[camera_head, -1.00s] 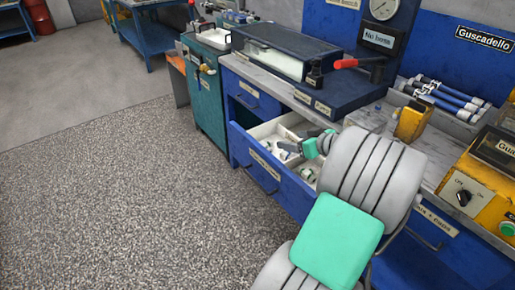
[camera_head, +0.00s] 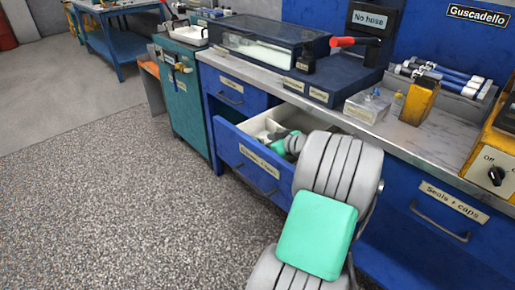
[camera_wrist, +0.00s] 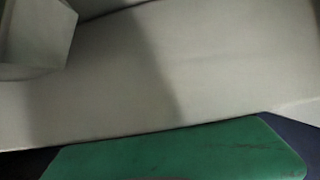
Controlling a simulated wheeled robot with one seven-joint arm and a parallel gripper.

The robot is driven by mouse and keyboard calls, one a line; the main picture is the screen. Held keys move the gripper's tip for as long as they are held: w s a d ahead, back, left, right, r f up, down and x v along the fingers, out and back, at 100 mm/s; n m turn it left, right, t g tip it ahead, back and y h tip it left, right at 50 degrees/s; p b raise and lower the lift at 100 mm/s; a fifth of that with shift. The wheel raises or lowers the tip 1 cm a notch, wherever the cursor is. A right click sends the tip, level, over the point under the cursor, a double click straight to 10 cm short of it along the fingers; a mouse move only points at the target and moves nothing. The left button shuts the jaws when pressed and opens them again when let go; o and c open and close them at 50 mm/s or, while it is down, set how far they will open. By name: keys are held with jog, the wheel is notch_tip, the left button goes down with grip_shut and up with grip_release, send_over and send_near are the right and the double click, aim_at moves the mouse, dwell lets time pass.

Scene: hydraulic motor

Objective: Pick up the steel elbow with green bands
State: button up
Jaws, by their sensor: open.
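My gripper (camera_head: 270,137), dark with a green body behind it, is low inside the open drawer (camera_head: 228,143) in the head view. It is open, with nothing seen held. My arm covers much of the drawer's inside. No elbow with green bands can be made out in either current view. The wrist view shows a pale drawer surface (camera_wrist: 210,65) close up, with a green part of my gripper along the bottom edge. A pale raised block or wall (camera_wrist: 35,30) shows at its upper left.
The workbench top (camera_head: 415,140) is above and behind the drawer, holding a dark glass-topped case (camera_head: 265,42), a clear box (camera_head: 367,107) and a yellow block (camera_head: 420,100). A teal cabinet (camera_head: 185,105) stands to the left. The floor in front is clear.

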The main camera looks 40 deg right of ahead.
jog(key=shift+x, duration=0.85)
grip_shut()
